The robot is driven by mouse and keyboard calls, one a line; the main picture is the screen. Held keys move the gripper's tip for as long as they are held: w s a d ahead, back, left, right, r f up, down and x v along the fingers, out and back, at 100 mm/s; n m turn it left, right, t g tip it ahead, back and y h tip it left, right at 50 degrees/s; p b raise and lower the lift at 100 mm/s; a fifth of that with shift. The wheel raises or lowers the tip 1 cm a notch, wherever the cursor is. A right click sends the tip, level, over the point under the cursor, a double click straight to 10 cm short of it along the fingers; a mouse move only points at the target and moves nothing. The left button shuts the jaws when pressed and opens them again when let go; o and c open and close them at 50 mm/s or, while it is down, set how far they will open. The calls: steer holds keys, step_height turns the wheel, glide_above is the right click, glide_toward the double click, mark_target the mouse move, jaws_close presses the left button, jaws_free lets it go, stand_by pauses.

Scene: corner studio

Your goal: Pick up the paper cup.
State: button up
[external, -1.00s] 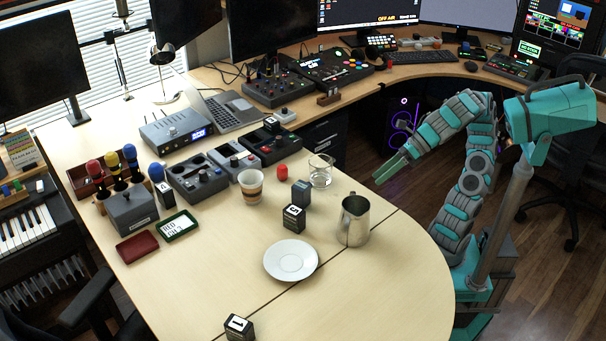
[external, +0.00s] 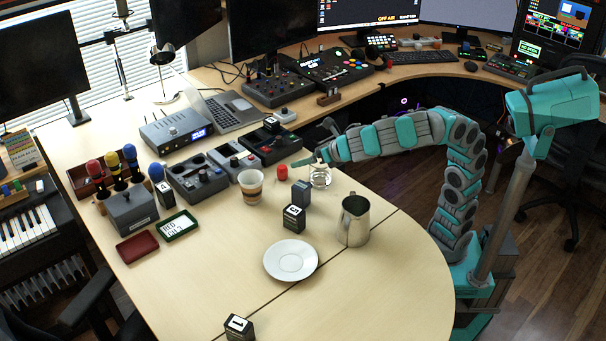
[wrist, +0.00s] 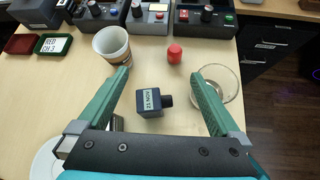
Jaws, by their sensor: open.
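The paper cup (external: 250,188) is white with a brown and tan band and stands upright on the table. In the wrist view the paper cup (wrist: 112,45) is at the upper left, beyond the tip of the left finger. My gripper (external: 308,163) is over the table near the glass beaker, to the right of the cup in the external view. In the wrist view my gripper (wrist: 160,76) is open, with its green fingers wide apart and nothing held between them.
A glass beaker (external: 320,178), a red cap (external: 282,172), a dark block (external: 301,193), a labelled black block (external: 293,219), a metal pitcher (external: 354,222) and a white saucer (external: 291,261) stand nearby. Control boxes (external: 197,178) are behind the cup. The front table is mostly clear.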

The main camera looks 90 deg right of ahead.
mark_target(256, 189)
steer(key=w+a+f+h, duration=0.1)
steer(key=w+a+f, duration=0.1)
steer(key=w, duration=0.2)
steer(key=w+a+f+m+g+h+p, duration=0.1)
steer(key=w+a+f+h, duration=0.1)
steer(key=w, duration=0.2)
steer(key=w+a+f+m+h, duration=0.1)
steer(key=w+a+f+h, duration=0.1)
steer(key=w+a+f, duration=0.1)
steer(key=shift+w+f+p, duration=0.1)
steer(key=shift+w+p, duration=0.2)
steer(key=shift+w, duration=0.4)
steer(key=shift+w+a+f+m, duration=0.1)
steer(key=shift+w+f+m, duration=0.2)
steer(key=shift+f, duration=0.1)
steer(key=shift+x, duration=3.85)
steer(key=shift+r, duration=0.1)
steer(key=shift+c, duration=0.4)
steer(key=c, duration=0.9)
steer(key=shift+c, duration=0.2)
